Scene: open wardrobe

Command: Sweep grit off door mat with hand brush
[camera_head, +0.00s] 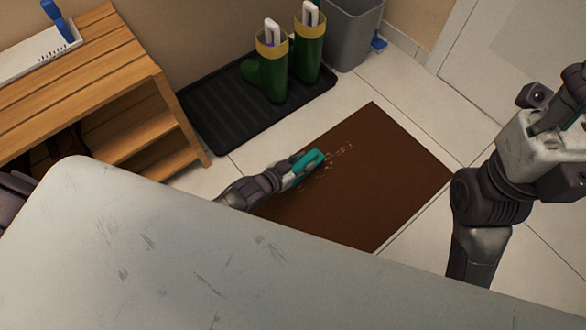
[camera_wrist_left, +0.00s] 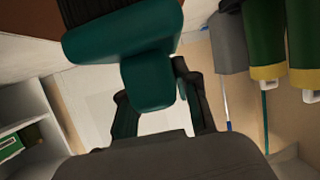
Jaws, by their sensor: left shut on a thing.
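The brown door mat (camera_head: 395,170) lies flat on the tiles. Pale grit (camera_head: 342,150) is scattered on it, near the brush and toward its far side. My left gripper (camera_head: 293,178) is shut on the teal hand brush (camera_head: 311,162), low over the mat. The brush also shows between the fingers in the left wrist view (camera_wrist_left: 150,80). I cannot tell whether its bristles touch the mat. My right arm (camera_head: 490,190) is raised at the right; its gripper is partly cut off by the frame edge, so its jaws are unclear.
A black boot tray (camera_head: 210,125) with green boots (camera_head: 308,60) lies beyond the mat. A grey bin (camera_head: 350,35) stands behind. A slatted wooden bench (camera_head: 80,75) holds a white tray (camera_head: 35,58) at the left. Bare tiles (camera_head: 410,90) lie toward the door.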

